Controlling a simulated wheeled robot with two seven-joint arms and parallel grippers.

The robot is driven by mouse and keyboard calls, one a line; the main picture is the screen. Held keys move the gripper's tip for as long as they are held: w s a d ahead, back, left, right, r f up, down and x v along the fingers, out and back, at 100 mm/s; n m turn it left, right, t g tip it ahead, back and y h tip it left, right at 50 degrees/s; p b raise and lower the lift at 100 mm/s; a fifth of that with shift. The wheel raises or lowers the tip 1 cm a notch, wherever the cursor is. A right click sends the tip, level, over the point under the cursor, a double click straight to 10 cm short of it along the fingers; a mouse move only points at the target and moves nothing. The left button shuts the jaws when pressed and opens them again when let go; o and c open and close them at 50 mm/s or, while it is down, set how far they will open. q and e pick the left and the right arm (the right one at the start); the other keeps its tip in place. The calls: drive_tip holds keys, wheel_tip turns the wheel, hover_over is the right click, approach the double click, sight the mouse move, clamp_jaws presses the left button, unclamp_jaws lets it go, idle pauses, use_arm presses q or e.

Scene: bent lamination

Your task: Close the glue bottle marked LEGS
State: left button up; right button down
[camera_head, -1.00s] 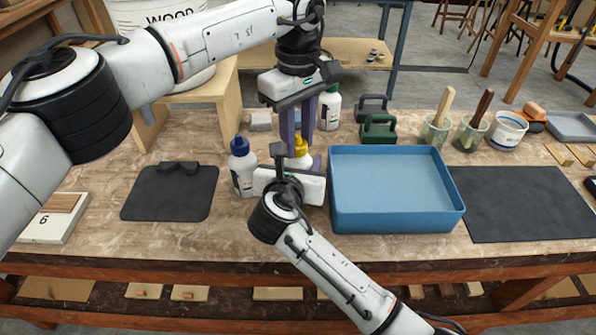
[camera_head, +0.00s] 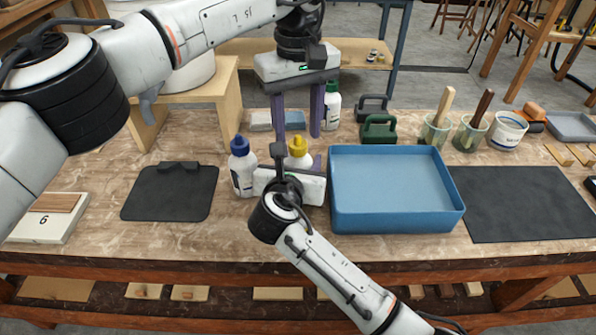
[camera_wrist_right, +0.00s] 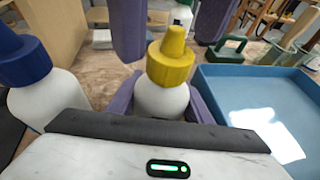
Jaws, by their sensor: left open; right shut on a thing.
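A white glue bottle with a yellow cap (camera_head: 299,147) stands upright on the bench, left of the blue tray. Its yellow cap also shows in the right wrist view (camera_wrist_right: 171,57), sitting on the bottle's top. No LEGS mark is readable; its lower body is hidden behind my right gripper. My right gripper (camera_head: 299,165) is shut on this bottle, its purple fingers at either side of the body. My left gripper (camera_head: 298,127) is open and empty, pointing down above the yellow cap, its fingers apart from it.
A blue-capped bottle (camera_head: 242,167) stands close at the left of the held bottle. Another white bottle (camera_head: 332,108) stands behind. The blue tray (camera_head: 396,221) is close at the right. Green (camera_head: 379,130) and dark clamps stand behind it. A dark mat (camera_head: 168,193) lies at the left.

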use_arm(q)
wheel_tip(320, 180, up, 2)
drive_tip(key=shift+r, duration=0.1)
drive_tip(key=shift+c, duration=0.4)
drive_tip(key=n, duration=0.6)
drive_tip(key=shift+r, duration=0.35)
drive_tip(key=n, duration=0.3)
drive_tip(key=r+n, duration=0.1)
drive_tip(key=n, duration=0.2)
drive_tip(key=shift+n, duration=0.3)
drive_tip(key=n, duration=0.6)
drive_tip(key=shift+r+n, duration=0.4)
drive_tip(key=n, duration=0.4)
drive_tip(key=r+n, duration=0.1)
drive_tip(key=n, duration=0.2)
drive_tip(key=shift+f, duration=0.1)
drive_tip(key=shift+f, duration=4)
